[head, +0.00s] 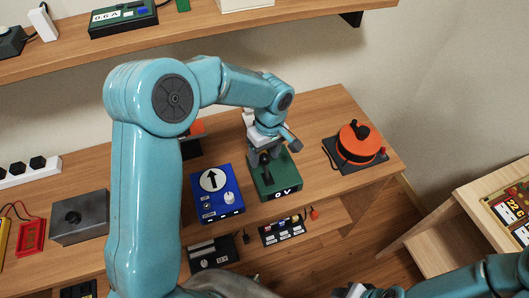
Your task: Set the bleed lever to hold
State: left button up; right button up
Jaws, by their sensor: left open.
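A green box (281,184) with a "0 V" label on its front stands on the wooden bench. A black lever or knob (265,170) rises from its top, partly hidden by my gripper. My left gripper (264,157) points down right over this box; it is open. Whether its fingers touch the black part I cannot tell. No marking that reads "bleed" or "hold" is legible, so I cannot tell which control is the bleed lever. My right gripper (362,291) is partly in view at the bottom edge, its jaws too cut off to judge.
A blue box (217,207) with an arrow dial stands just left of the green box. An orange reel (358,141) sits on a dark base to the right. A grey box (80,218) stands at left. Smaller panels (283,231) sit on a lower shelf.

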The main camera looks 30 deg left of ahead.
pick_arm(q)
jog(key=shift+s, duration=0.1)
jog(key=c, duration=0.6)
grip_shut()
jog(key=shift+d+f+b, duration=0.1)
jog(key=shift+b, duration=0.55)
jog(key=s+d+t+y+b, duration=0.1)
jog(key=t+y+b, duration=0.1)
jog(key=b, duration=0.5)
jog(key=s+d+t+y+b, duration=0.1)
jog(key=d+y+b, duration=0.1)
jog(key=b, duration=0.5)
jog(key=s+d+t+y+b, duration=0.1)
jog(key=s+t+y+b, duration=0.1)
jog(key=b, duration=0.5)
jog(key=shift+s+d+f+t+y+b, duration=0.1)
jog(key=shift+d+f+t+y+b, duration=0.05)
jog(key=shift+d+t+y+b, duration=0.2)
jog(key=shift+s+d+b, duration=0.1)
jog(key=shift+b, duration=0.5)
jog(key=shift+s+d+f, duration=0.1)
jog(key=shift+s+d, duration=0.1)
jog(key=shift+b, duration=0.3)
